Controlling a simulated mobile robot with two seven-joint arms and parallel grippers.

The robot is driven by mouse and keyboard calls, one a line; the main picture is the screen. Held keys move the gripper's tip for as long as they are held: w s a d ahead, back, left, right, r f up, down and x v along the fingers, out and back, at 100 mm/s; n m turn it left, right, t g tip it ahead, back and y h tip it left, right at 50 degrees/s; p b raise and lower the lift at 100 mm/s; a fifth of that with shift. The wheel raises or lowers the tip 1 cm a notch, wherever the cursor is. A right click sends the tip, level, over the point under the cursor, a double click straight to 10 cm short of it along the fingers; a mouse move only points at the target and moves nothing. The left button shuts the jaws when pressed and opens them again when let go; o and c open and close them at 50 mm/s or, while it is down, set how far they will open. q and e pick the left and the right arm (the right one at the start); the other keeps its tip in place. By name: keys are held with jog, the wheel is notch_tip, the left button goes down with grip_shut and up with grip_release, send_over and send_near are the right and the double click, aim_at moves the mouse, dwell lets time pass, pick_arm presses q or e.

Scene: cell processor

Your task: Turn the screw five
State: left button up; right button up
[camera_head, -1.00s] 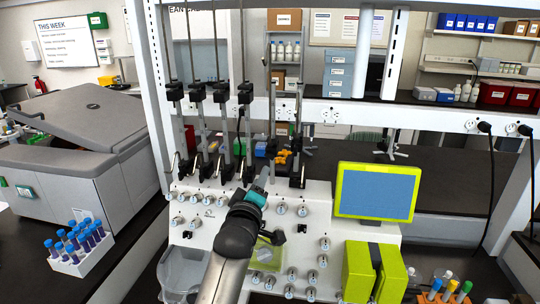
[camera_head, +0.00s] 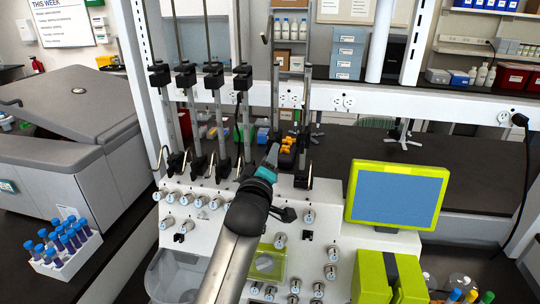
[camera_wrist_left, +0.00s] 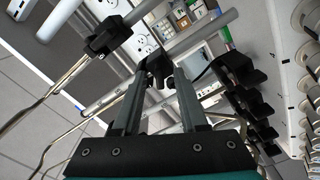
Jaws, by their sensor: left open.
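The cell processor (camera_head: 330,232) has a white panel with several round knobs, such as one at its upper right (camera_head: 309,216). Several upright metal poles rise behind it with black clamps (camera_head: 198,165) and thin bent metal levers at their feet. No number labels can be read, so I cannot tell which part is screw five. My left gripper (camera_head: 273,153) reaches up over the panel, near the pole feet left of the rightmost clamp (camera_head: 303,180). In the left wrist view its open fingers (camera_wrist_left: 158,82) point at a black clamp (camera_wrist_left: 156,66); contact is unclear. My right gripper is not in view.
A green-framed screen (camera_head: 397,194) stands right of the panel. A rack of blue-capped tubes (camera_head: 62,262) and a grey machine (camera_head: 70,150) are at left. A clear container (camera_head: 180,275) is at the panel's lower left. The dark bench (camera_head: 350,147) behind is mostly free.

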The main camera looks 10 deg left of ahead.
pick_arm(q)
jog(key=shift+s, duration=0.1)
grip_shut()
dwell(0.5)
